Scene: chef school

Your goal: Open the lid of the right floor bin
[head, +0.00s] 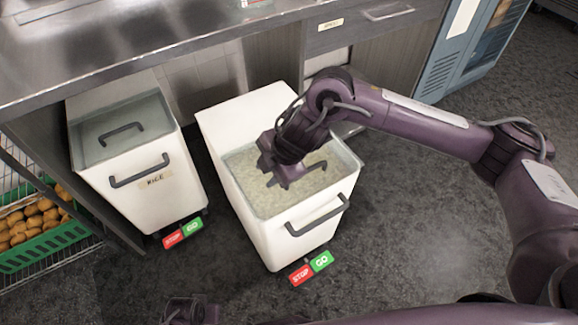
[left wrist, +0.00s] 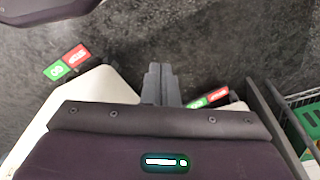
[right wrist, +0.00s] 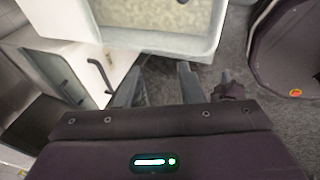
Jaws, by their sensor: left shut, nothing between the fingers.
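The right floor bin (head: 262,240) is white, with a clear lid (head: 247,200) over pale grains. The lid looks closed. My left gripper (head: 190,310) is at the bottom edge of the head view, away from the bins. In the left wrist view its fingers (left wrist: 160,82) are together and empty.
A second white bin (head: 150,195) marked RICE stands to the left, its clear lid closed. Stop/go tags (head: 312,268) sit at the bins' feet. A steel counter (head: 120,45) overhangs behind the bins. A green crate (head: 45,250) is at far left. Floor in front is clear.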

